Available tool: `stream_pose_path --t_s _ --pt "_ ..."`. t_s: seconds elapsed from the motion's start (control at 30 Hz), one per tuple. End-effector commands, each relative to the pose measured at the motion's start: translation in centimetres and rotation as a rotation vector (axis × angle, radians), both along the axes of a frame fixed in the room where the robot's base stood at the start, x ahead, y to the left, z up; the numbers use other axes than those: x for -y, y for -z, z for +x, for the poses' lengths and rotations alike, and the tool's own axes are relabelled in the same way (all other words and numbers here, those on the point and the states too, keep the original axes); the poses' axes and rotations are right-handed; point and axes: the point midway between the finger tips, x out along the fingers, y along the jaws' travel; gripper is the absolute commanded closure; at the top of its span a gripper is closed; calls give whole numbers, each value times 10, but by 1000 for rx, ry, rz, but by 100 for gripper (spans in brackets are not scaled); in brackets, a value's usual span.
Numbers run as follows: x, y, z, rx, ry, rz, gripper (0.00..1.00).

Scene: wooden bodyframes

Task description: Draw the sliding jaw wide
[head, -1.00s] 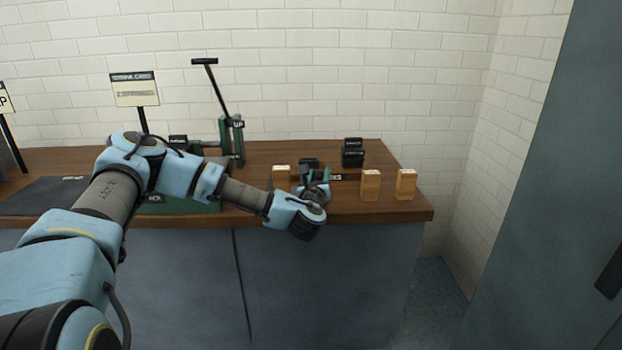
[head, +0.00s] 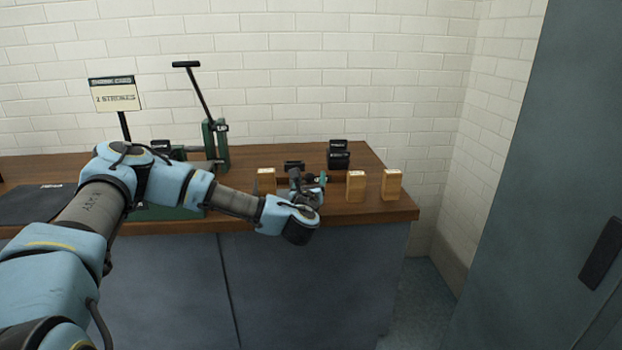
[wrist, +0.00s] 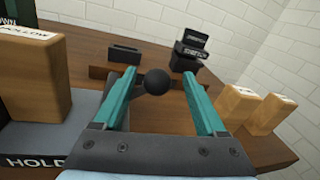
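My gripper (wrist: 157,80) is open, its two teal fingers spread over the bench's right part. In the head view my gripper (head: 312,182) is small and partly hidden by my wrist. A black ball knob (wrist: 157,81) appears between the fingertips in the wrist view, with gaps on both sides. I cannot tell its depth, or whether it belongs to the sliding jaw. A green bench device (head: 216,145) with a tall black lever (head: 198,90) stands left of my gripper. My arm hides part of its base (head: 165,213), and I cannot make out the jaw clearly.
A wooden block (wrist: 32,65) stands close left of my gripper, by a "HOLD" label (wrist: 35,161). Two more blocks (head: 356,186) (head: 391,184) stand to the right. Black items (head: 338,155) sit behind. A sign (head: 115,95) stands at left; a white brick wall closes the back.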

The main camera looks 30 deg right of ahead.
Motion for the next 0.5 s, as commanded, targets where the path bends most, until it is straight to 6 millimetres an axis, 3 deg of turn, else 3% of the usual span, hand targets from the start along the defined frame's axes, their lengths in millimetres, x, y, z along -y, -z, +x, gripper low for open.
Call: stream_pose_path --t_s 0.5 --pt "-52 2 -74 -3 6 -1 30"
